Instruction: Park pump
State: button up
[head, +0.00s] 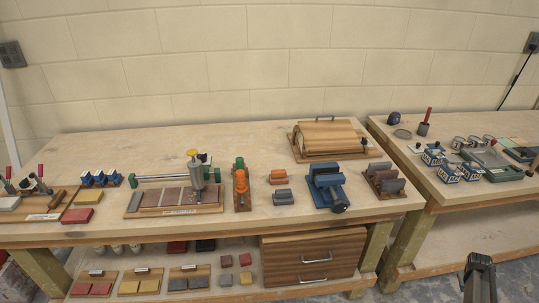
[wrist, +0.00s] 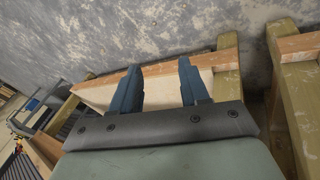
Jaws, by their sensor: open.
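A grey upright cylinder with a yellow knob on top (head: 195,172), which looks like the pump, stands at the back of a wooden board with reddish-brown plates (head: 146,200) on the left bench. A horizontal silver bar with green ends (head: 160,178) lies just behind it. I cannot tell how the cylinder is fixed or supported. My gripper (wrist: 158,66) is open in the wrist view, its two blue fingers apart with nothing between them. The wrist view shows bench edges, wooden legs and floor, not the pump. A dark part of my arm shows at the lower right of the head view, far from the pump.
An orange and green tool (head: 240,188) stands on a narrow board right of the pump. A blue vise (head: 326,185) and a wooden roll-top box (head: 330,138) stand further right. A second bench (head: 450,190) holds small tubs. Bare wood lies behind the pump.

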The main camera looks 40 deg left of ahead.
jog(key=w+r+n+t+h, duration=0.1)
jog(key=w+r+t, duration=0.2)
jog(key=w+r, duration=1.1)
jog(key=w+r+n+t, duration=0.2)
jog(key=w+r, duration=0.9)
jog(key=r, duration=0.6)
jog(key=w+a+r+n+y, duration=0.1)
jog(key=w+a+r, duration=0.1)
jog(key=a+r, duration=0.45)
jog(key=w+a+r, duration=0.1)
jog(key=a+r, duration=0.2)
jog(key=a, duration=0.7)
jog(key=s+a+r+n+g+y, duration=0.1)
jog(key=s+a, duration=0.6)
jog(key=a, duration=1)
jog(key=s+a+r+n+g+y, duration=0.15)
jog(key=s+a, duration=0.55)
jog(key=a, duration=0.9)
jog(key=s+a+g+y, duration=0.15)
jog(key=s+a, duration=0.55)
jog(key=a, duration=1)
notch_tip(320, 180, up, 6)
jog(key=n+g+h, duration=0.1)
jog(key=n+g, duration=0.3)
jog(key=g, duration=0.1)
send_over(200, 159)
jog(key=f, duration=1.3)
jog(key=shift+w+a, duration=0.25)
jog(key=shift+a, duration=0.15)
